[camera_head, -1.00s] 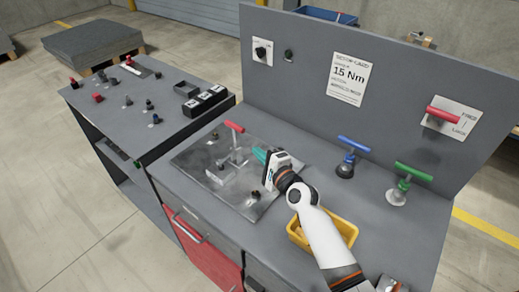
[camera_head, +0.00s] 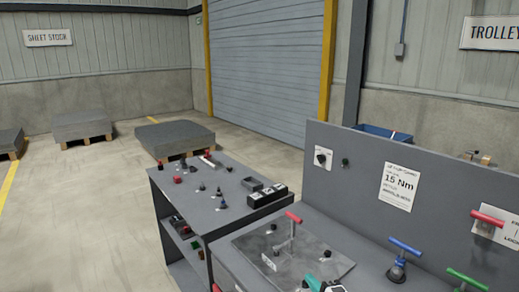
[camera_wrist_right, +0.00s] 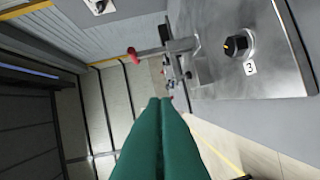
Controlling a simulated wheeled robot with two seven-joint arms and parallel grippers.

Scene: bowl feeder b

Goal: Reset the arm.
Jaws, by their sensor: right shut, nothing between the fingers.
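My right gripper (camera_head: 312,281) shows its teal fingers at the bottom edge of the head view, beside the front right part of the grey metal plate (camera_head: 262,242). The rest of my right arm is mostly cut off by the frame. In the right wrist view its green fingers (camera_wrist_right: 160,102) are together with nothing between them. There the plate (camera_wrist_right: 285,75) with a black knob (camera_wrist_right: 238,44) marked 3 lies to the right of the fingers, apart from them. My left gripper is in neither current view.
A red T-handle (camera_head: 293,217) stands on the plate. Blue (camera_head: 405,247) and green (camera_head: 468,277) T-handles stand to the right. A grey panel (camera_head: 440,190) rises behind the bench. A side table (camera_head: 195,203) holding knobs and black boxes is at left, with open floor beyond.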

